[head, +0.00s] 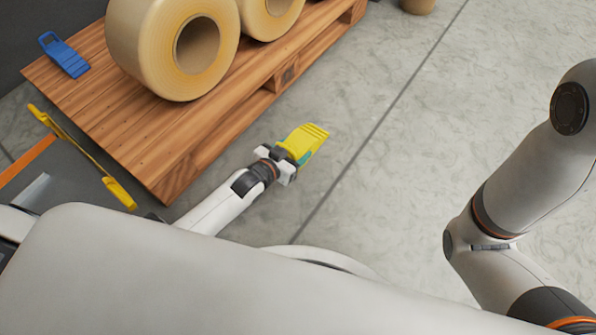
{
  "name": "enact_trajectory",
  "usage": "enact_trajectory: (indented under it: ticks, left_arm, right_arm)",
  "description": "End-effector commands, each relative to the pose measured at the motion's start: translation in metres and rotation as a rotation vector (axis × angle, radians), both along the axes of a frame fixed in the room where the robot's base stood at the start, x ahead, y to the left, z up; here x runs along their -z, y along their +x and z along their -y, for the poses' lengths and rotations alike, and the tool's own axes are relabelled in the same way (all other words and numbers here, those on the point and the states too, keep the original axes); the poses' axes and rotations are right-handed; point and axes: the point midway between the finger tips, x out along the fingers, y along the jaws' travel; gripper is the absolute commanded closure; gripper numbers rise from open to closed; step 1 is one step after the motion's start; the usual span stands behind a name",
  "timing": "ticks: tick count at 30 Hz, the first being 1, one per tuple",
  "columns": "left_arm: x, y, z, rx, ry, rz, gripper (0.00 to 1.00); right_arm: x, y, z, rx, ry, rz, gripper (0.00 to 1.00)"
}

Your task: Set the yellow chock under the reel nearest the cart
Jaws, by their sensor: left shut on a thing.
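The yellow chock (306,139) is in my left gripper (284,159), which is shut on it. It is held out over the floor, to the right of the pallet's near corner and apart from the pallet. Two large tan reels stand on the wooden pallet (140,135). The nearer reel (150,45) is at the upper left. The second reel (262,14) is just behind it to the right, cut off by the top edge. The cart (75,180), grey with yellow and orange edges, is partly in view at the left. My right gripper is out of view.
A blue chock (65,56) lies on the pallet's left end, left of the nearer reel. A tan round object (418,5) stands on the floor at the top. The grey concrete floor (400,160) right of the pallet is clear.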

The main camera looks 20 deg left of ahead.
Motion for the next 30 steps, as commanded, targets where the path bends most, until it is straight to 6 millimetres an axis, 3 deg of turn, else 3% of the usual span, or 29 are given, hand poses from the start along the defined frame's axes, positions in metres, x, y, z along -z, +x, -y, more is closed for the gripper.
enact_trajectory:
  ticks: [7, 14, 20, 30]
  left_arm:
    - [0.047, 0.001, 0.001, 0.001, -0.002, 0.004, 0.76]
    - [0.064, 0.001, 0.001, 0.001, -0.002, 0.004, 0.76]
    - [0.092, 0.001, 0.001, 0.001, -0.003, 0.004, 0.76]
    - [0.093, 0.001, 0.001, 0.001, -0.002, 0.005, 0.76]
  right_arm:
    - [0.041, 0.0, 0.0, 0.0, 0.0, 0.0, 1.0]
    - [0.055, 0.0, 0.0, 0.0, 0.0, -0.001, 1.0]
    - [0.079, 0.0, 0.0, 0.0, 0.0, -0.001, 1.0]
    - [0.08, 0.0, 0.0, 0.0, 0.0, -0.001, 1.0]
